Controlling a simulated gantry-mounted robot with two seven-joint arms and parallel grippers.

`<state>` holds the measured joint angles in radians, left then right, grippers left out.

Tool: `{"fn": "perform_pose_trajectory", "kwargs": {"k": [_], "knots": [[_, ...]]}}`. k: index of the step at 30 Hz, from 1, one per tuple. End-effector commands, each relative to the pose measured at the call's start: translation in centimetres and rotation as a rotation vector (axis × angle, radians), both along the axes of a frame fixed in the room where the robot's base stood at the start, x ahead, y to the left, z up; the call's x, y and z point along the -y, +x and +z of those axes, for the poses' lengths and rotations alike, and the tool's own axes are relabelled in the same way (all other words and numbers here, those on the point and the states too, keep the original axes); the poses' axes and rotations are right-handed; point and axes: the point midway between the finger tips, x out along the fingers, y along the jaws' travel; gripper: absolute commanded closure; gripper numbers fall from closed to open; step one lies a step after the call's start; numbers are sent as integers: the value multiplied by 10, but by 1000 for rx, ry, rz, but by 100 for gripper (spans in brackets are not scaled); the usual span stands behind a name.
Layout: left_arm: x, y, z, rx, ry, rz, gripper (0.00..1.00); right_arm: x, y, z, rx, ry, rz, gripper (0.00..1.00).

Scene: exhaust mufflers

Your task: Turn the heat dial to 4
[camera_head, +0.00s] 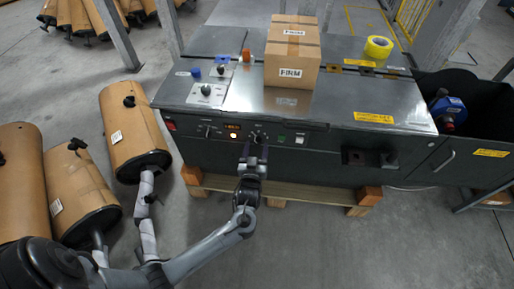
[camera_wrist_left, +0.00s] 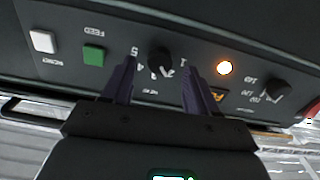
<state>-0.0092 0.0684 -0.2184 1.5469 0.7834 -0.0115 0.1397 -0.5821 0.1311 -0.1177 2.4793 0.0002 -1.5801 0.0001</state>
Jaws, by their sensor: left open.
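The numbered dial (camera_wrist_left: 160,60), a black knob with digits such as 1, 4 and 5 around it, is on the dark front panel; I take it as the heat dial. It also shows in the head view (camera_head: 257,138). The panel's lettering appears upside down in the wrist view, and the small label by the dial is not clearly legible. Where the dial's pointer stands I cannot tell. My left gripper (camera_head: 255,151) is open in front of the dial. In the wrist view its purple fingers (camera_wrist_left: 160,82) stand either side of the knob, apparently apart from it.
A second dial (camera_wrist_left: 277,90) with larger numbers and a lit orange lamp (camera_wrist_left: 224,68) are close to one finger. A green button (camera_wrist_left: 93,55) and white button (camera_wrist_left: 43,41) lie on the other side. A carton (camera_head: 292,62) and yellow tape (camera_head: 379,46) stand on top.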

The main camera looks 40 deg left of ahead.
Motion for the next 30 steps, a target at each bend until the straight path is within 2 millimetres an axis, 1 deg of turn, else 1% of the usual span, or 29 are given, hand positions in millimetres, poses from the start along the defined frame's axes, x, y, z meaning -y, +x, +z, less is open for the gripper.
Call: {"fn": "perform_pose_trajectory", "kwargs": {"k": [1,6,17,27,28,30], "knots": [[-3,5,-2,2,1,0,41,-1,0,-6,0,2,2,57],[-9,15,-1,0,0,-1,41,-3,0,-9,1,8,0,57],[-10,17,0,-1,-1,-1,41,-3,1,-9,2,11,-4,57],[-10,17,0,-1,-1,0,93,-5,1,-9,3,17,-7,57],[-10,17,0,-1,-1,-1,97,-5,1,-9,3,17,-7,57],[-10,17,0,-1,-1,-1,97,-4,1,-8,3,16,-8,57]]}}
